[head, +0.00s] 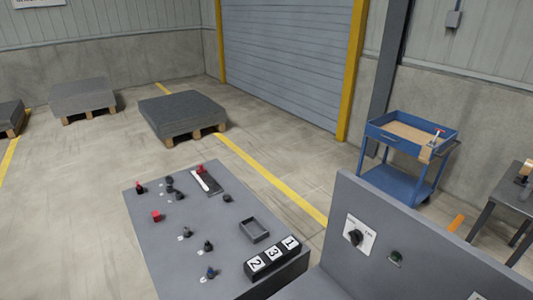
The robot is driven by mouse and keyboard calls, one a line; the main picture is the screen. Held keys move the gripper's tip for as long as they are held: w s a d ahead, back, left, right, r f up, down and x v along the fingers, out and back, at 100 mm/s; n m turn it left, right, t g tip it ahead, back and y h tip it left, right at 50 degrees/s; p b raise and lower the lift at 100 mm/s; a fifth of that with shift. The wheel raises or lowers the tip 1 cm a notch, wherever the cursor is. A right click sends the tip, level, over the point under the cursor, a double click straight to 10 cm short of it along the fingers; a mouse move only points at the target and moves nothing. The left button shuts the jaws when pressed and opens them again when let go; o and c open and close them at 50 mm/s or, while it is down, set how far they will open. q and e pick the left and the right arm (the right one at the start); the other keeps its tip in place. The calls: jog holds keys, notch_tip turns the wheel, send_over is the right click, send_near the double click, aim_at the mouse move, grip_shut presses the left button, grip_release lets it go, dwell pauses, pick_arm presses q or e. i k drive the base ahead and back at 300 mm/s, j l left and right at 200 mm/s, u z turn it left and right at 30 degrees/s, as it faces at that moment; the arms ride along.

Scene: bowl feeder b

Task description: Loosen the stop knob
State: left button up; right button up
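A grey console (150,250) with several small knobs and buttons stands in the lower middle of the head view. On it are a red-topped knob (140,187), a red block-like button (157,215), a red-handled slider (201,169) on a dark plate, black knobs (207,246) and a blue-topped knob (211,272). A black rotary knob (355,237) sits on a white labelled plate on the upright grey panel to the right. I cannot tell which of these is the stop knob; labels are too small to read. Neither gripper is in view.
On the console lie a small open grey tray (254,230) and black blocks marked 2, 3 and 1 (273,258). A dark green button (396,257) is on the upright panel. A blue cart (392,182) stands behind it. Pallets (182,114) stand on open floor at the back left.

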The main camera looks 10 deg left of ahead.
aim_at(225, 198)
jog(key=i, duration=1.5)
jog(key=i+l+u, duration=0.1)
jog(key=i, duration=1.4)
jog(key=i+u, duration=0.15)
jog(key=u, duration=0.3)
jog(key=i+l+u, duration=0.1)
jog(key=u, duration=0.3)
jog(key=i+l+u, duration=0.1)
jog(key=u, duration=0.35)
jog(key=i+l+u, duration=0.1)
jog(key=u, duration=0.3)
jog(key=i+l+u, duration=0.1)
jog(key=u, duration=0.35)
jog(key=l+u, duration=0.1)
jog(key=u, duration=1.55)
